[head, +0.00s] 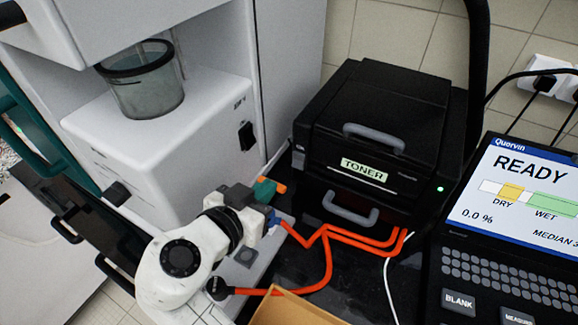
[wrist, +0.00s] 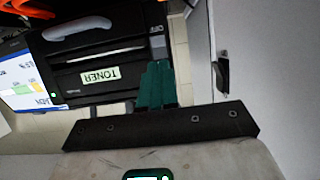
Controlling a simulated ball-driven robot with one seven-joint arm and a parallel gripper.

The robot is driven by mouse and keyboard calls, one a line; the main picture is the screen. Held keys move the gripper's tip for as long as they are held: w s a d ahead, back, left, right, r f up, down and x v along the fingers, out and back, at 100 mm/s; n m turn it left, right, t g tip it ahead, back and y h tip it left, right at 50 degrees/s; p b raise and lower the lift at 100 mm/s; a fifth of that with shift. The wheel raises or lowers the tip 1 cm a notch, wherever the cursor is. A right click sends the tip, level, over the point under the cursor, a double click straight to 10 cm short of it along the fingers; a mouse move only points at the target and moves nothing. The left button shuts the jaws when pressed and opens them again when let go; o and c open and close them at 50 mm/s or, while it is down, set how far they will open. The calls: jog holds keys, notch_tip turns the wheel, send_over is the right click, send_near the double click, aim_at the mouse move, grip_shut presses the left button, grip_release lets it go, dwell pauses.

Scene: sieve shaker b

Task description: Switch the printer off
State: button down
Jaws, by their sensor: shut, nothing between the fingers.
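The black printer (head: 352,130) stands at the back centre in the head view, with a TONER label and grey handles on its front. A small green light (head: 440,188) glows at its right front. In the wrist view the printer (wrist: 100,60) appears upside down. A grey panel (wrist: 157,45) with small unreadable marks is on its front, beyond my fingertips. My gripper (head: 268,188) is shut and empty, left of the printer's front. Its teal fingers (wrist: 157,84) overlap the printer's edge in the wrist view; I cannot tell whether they touch it.
A white machine (head: 170,140) with a glass vessel (head: 145,80) and a black rocker switch (head: 246,137) stands left of the printer. Orange cable (head: 328,250) crosses the dark bench below it. A screen (head: 520,190) reading READY stands right. A cardboard box (head: 295,308) is in front.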

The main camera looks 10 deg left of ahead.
aim_at(296, 165)
jog(key=p+x, duration=0.2)
jog(key=x, duration=0.7)
jog(key=shift+w+d+f, duration=0.1)
jog(key=shift+w+f, duration=0.05)
jog(key=shift+w, duration=0.2)
jog(key=shift+d, duration=0.1)
